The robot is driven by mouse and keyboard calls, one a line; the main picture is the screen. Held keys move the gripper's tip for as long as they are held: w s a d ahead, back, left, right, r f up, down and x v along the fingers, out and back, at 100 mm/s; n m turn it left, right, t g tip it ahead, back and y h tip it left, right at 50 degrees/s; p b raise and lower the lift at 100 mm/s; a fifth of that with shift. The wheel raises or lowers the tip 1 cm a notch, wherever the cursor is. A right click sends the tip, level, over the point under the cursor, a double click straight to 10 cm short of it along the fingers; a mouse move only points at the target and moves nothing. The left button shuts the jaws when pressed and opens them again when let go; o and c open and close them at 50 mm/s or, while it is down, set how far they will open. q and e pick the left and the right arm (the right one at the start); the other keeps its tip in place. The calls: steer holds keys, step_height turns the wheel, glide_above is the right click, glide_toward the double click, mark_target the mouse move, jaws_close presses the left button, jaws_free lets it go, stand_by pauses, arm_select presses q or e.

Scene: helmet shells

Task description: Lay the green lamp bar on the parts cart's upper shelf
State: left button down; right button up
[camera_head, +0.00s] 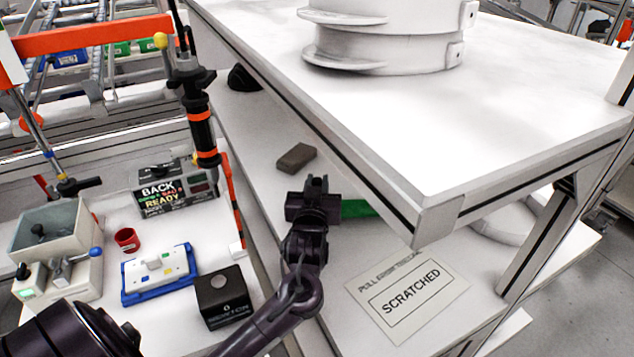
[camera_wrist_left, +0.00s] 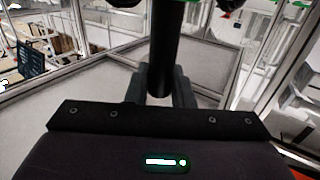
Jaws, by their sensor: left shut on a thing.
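The green lamp bar (camera_head: 358,209) shows as a short green stretch at the right side of my left gripper (camera_head: 318,203). My left gripper is shut on the bar. Both show below the upper shelf's near edge in the head view, and the shelf hides part of the bar. The parts cart's upper shelf (camera_head: 470,130) is white and broad, with white helmet shells (camera_head: 385,35) stacked at its far side. In the left wrist view a dark upright shape (camera_wrist_left: 163,50) stands between the gripper parts (camera_wrist_left: 165,85); I cannot tell what it is. My right gripper is not in view.
The lower shelf holds a grey-brown block (camera_head: 296,158), a card marked SCRATCHED (camera_head: 408,297) and a white rounded part (camera_head: 505,222). A bench at left carries a BACK READY box (camera_head: 177,190), a blue tray (camera_head: 128,298) and a black box (camera_head: 223,297). The upper shelf's near half is clear.

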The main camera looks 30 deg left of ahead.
arm_select(q)
steer(key=c, duration=1.3)
jaws_free()
steer(key=shift+f, duration=0.1)
steer(key=shift+o, duration=0.2)
steer(key=shift+r, duration=0.35)
steer(key=b+v, duration=0.2)
steer(key=v, duration=1)
steer(key=shift+r, duration=0.25)
